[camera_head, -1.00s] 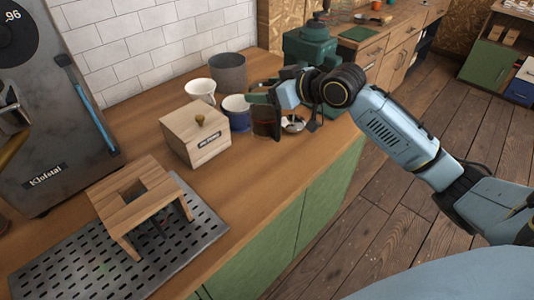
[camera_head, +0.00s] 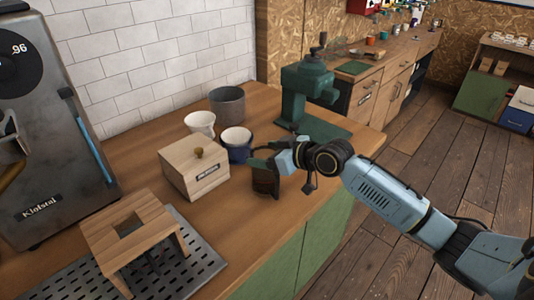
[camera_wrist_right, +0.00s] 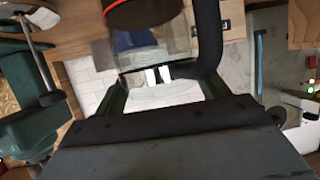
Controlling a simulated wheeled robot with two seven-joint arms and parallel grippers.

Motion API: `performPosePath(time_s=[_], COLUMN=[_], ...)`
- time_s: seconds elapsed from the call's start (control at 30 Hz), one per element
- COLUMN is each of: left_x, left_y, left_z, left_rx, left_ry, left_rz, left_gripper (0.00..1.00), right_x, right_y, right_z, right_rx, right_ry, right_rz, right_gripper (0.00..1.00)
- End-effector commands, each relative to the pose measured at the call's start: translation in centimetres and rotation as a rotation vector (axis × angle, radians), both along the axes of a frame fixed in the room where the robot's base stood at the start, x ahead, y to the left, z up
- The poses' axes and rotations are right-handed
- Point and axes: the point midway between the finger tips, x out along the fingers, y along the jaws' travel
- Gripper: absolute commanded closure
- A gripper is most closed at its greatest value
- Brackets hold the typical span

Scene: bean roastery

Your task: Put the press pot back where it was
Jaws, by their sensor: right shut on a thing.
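The press pot (camera_head: 265,182), a glass body with dark brown contents, is in my right gripper (camera_head: 263,158) above the front part of the counter, right of the wooden box. I cannot tell whether its base touches the counter. In the right wrist view the pot's clear glass (camera_wrist_right: 150,60) and black handle (camera_wrist_right: 208,35) show close up, with my right gripper's fingers (camera_wrist_right: 165,90) on either side. My left gripper is not in view.
A wooden box (camera_head: 190,168) with a knob stands left of the pot. Behind are a blue cup (camera_head: 237,150), a white cup (camera_head: 200,122) and a grey canister (camera_head: 228,105). A green grinder (camera_head: 300,100) stands at the back right. A wooden stand (camera_head: 105,235) sits on a slotted tray (camera_head: 205,262).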

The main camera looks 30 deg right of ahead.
Motion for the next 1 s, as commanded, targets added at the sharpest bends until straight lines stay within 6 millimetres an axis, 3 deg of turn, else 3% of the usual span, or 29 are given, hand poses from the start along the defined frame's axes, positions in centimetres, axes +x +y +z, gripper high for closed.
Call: performPosePath(time_s=[0.2,0.23,0.37,0.73,1.0], left_x=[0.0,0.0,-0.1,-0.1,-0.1], left_y=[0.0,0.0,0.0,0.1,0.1], left_z=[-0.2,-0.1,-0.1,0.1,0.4], left_rx=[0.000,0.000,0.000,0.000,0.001], left_ry=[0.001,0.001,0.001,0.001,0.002], left_rz=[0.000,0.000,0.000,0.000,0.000], left_gripper=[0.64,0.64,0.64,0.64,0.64], right_x=[0.1,0.0,0.0,-0.1,-4.1], right_y=[0.0,0.0,0.0,-0.1,-2.1], right_z=[0.0,-0.2,-0.2,0.2,1.9], right_rx=[0.002,0.000,0.000,0.000,-0.005], right_ry=[-0.006,0.000,0.000,0.000,0.002], right_rz=[-0.001,0.000,0.000,0.000,0.000], right_gripper=[0.98,0.23,0.06,0.05,0.05])
